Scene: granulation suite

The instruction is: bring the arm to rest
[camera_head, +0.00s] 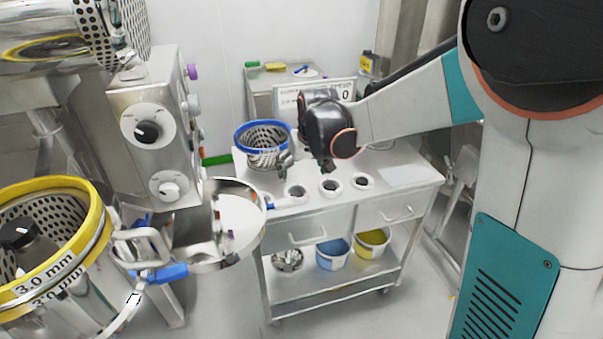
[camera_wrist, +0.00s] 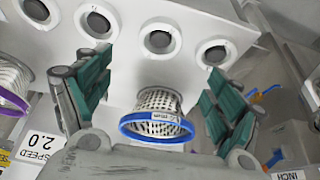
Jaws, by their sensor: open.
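My arm reaches in from the right in the head view, and my gripper (camera_head: 307,164) hangs over the white top of the trolley (camera_head: 405,174). In the wrist view my gripper (camera_wrist: 157,75) is open, its two green-padded fingers wide apart. A perforated metal basket with a blue rim (camera_wrist: 157,115) shows between the fingers in that picture, with clear gaps to both. In the head view the blue-rimmed basket (camera_head: 262,148) stands on the trolley to the left of my gripper. Nothing is held.
Several round holders, one here (camera_head: 330,186), line the trolley's front. Blue (camera_head: 332,254) and yellow (camera_head: 373,243) tubs sit on its lower shelf. A sign (camera_head: 340,90) stands behind. A steel machine with knobs (camera_head: 150,130) and a yellow-rimmed basket (camera_head: 90,205) fill the left.

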